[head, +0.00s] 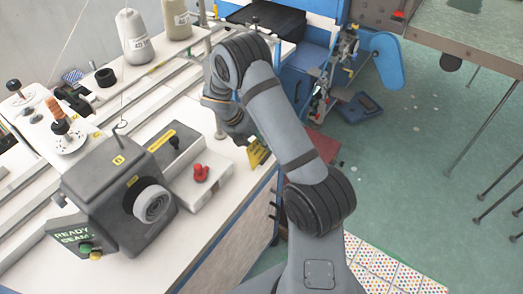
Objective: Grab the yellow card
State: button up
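A small yellow card (257,152) with dark markings shows at the right edge of the white worktop, just beside my arm. It looks tilted up rather than flat. My gripper (241,130) points down toward the card, close above it and to its left. My arm link covers part of this area. The fingers are too small and hidden to tell whether they are open, shut or touching the card.
A grey sewing machine (116,190) with a handwheel stands on the white worktop (207,222). Thread cones (134,36) stand at the back. A blue machine (388,60) stands behind; green floor lies to the right.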

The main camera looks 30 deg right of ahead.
jog(key=shift+f, duration=0.15)
jog(key=c, duration=0.3)
grip_shut()
